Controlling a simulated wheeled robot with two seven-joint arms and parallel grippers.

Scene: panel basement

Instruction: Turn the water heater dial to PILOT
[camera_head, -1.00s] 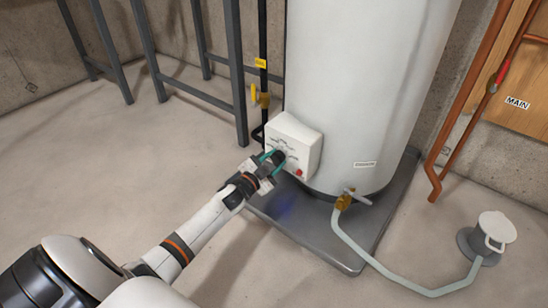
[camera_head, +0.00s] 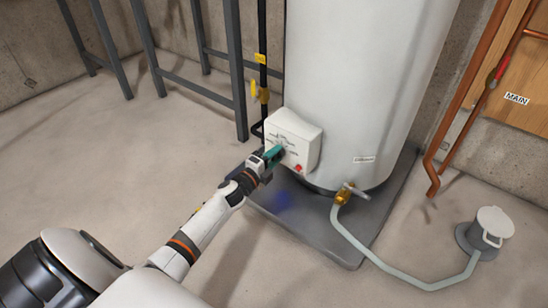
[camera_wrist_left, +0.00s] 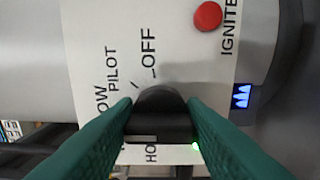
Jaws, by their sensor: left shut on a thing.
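The white control box (camera_head: 305,141) is on the lower front of the water heater (camera_head: 350,75). My left gripper (camera_head: 274,154) is at its front face; its teal fingers hide the dial in the head view. In the left wrist view, the black dial (camera_wrist_left: 160,122) sits between the teal fingers, which are shut on its two sides. The labels OFF (camera_wrist_left: 148,52), PILOT (camera_wrist_left: 111,69) and a partly hidden LOW show around it. A label starting HO is mostly covered. I cannot tell which mark the dial points to. My right gripper is out of view.
A red IGNITE button (camera_wrist_left: 208,15) is beside the dial; blue flame shapes (camera_wrist_left: 242,96) glow near the box edge. A brass drain valve (camera_head: 344,194) with a hose (camera_head: 385,272) is at right. Grey metal legs (camera_head: 238,75) stand left. The floor in front is mostly clear.

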